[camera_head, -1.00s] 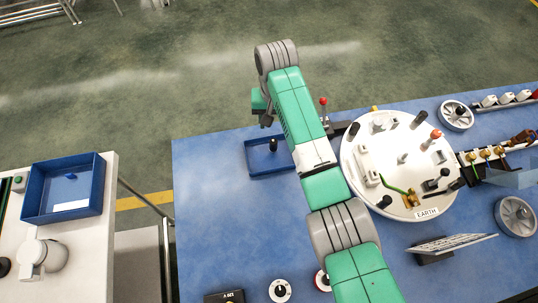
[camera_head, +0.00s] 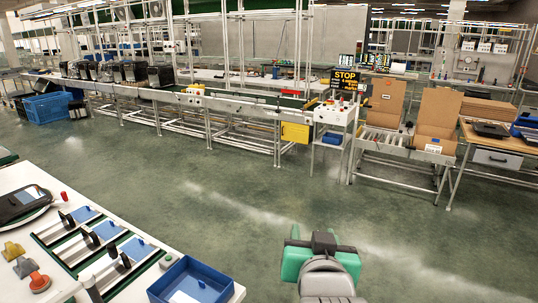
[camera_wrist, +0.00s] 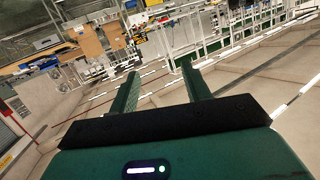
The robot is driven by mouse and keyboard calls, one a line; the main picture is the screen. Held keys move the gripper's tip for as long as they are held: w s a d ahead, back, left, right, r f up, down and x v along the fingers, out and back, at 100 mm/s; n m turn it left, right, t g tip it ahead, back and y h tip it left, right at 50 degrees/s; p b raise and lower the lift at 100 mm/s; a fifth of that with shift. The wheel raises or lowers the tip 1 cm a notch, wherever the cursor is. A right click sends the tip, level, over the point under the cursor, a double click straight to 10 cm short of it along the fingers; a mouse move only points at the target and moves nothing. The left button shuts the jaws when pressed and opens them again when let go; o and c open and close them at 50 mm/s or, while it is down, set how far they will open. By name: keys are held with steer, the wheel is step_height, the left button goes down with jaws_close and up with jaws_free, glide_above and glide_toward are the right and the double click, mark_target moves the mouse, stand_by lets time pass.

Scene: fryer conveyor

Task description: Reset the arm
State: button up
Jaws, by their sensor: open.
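My gripper (camera_wrist: 160,70) shows in the wrist view with its two green fingers spread apart and nothing between them. In the head view the green and grey end of my arm (camera_head: 320,262) rises at the bottom edge, right of centre, over the floor. The fingers cannot be made out there.
A white workbench with a blue tray (camera_head: 190,284) and blue-topped slots (camera_head: 103,230) stands at lower left. A conveyor line (camera_head: 235,98), a STOP sign (camera_head: 346,78) and cardboard boxes (camera_head: 437,118) stand across the hall. The green floor (camera_head: 240,190) between is clear.

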steer(key=s+a+r+n+t+p, duration=0.1)
steer(key=s+a+r+t, duration=0.2)
steer(key=s+r, duration=0.45)
steer(key=s+a+r+t+y+p, duration=0.1)
steer(key=s+a+r+t, duration=0.25)
steer(key=s+r, duration=0.45)
steer(key=s+a+r+n+t+p, duration=0.1)
steer(key=s+a+r+t+p, duration=0.15)
steer(key=s+r, duration=0.5)
step_height(320, 180, up, 26)
steer(key=w+p, duration=0.2)
steer(key=p, duration=2.2)
steer(key=shift+w+a+t, duration=0.15)
steer(key=shift+w+t, duration=0.05)
steer(key=shift+t, duration=0.2)
steer(key=shift+r, duration=0.1)
